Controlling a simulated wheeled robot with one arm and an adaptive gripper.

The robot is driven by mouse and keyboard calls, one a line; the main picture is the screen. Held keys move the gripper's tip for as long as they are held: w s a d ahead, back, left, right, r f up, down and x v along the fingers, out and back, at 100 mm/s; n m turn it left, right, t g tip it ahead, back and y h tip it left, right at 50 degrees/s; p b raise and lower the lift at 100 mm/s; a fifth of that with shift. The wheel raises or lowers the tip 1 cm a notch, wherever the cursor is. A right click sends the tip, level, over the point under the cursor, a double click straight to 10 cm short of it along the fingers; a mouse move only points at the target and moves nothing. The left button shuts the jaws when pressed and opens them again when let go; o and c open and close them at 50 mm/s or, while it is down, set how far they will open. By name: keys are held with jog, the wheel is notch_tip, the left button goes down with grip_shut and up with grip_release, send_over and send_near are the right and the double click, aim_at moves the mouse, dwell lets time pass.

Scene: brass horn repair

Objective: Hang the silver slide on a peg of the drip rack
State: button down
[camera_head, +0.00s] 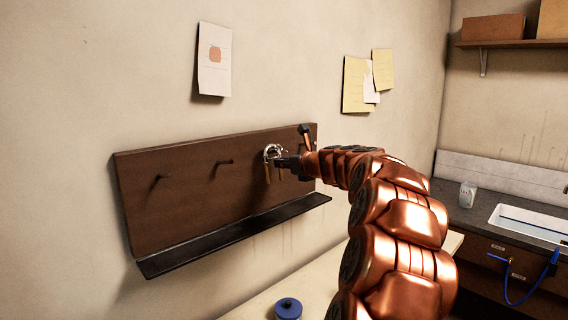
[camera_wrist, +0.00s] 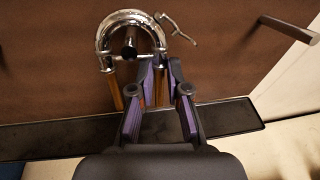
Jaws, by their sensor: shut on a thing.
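The silver slide (camera_wrist: 128,18) is a U shape with its shiny bend up and brass-coloured legs hanging down; it also shows in the head view (camera_head: 271,149). My gripper (camera_wrist: 162,75) is shut on its right leg, below the bend; it also shows in the head view (camera_head: 281,162). The drip rack (camera_head: 190,190) is a brown wall board with dark pegs. A peg (camera_wrist: 129,52) shows inside the bend, with the silver arch over it. I cannot tell whether the bend touches that peg. Fingers partly hide the right leg.
Bare pegs stand at left (camera_head: 224,162) and far left (camera_head: 160,177) on the board. In the wrist view another peg (camera_wrist: 285,27) juts out at right. A black drip ledge (camera_head: 230,235) runs below. A blue-lidded jar (camera_head: 288,308) stands on the counter underneath.

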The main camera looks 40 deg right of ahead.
jog(key=shift+f, duration=0.2)
jog(key=c, duration=1.3)
grip_release()
jog(key=shift+d, duration=0.15)
jog(key=shift+c, duration=0.2)
jog(key=shift+o, duration=1.4)
jog(key=shift+s+r, duration=0.1)
jog(key=shift+r, duration=0.05)
jog(key=v, duration=1.1)
jog(key=shift+s, duration=0.4)
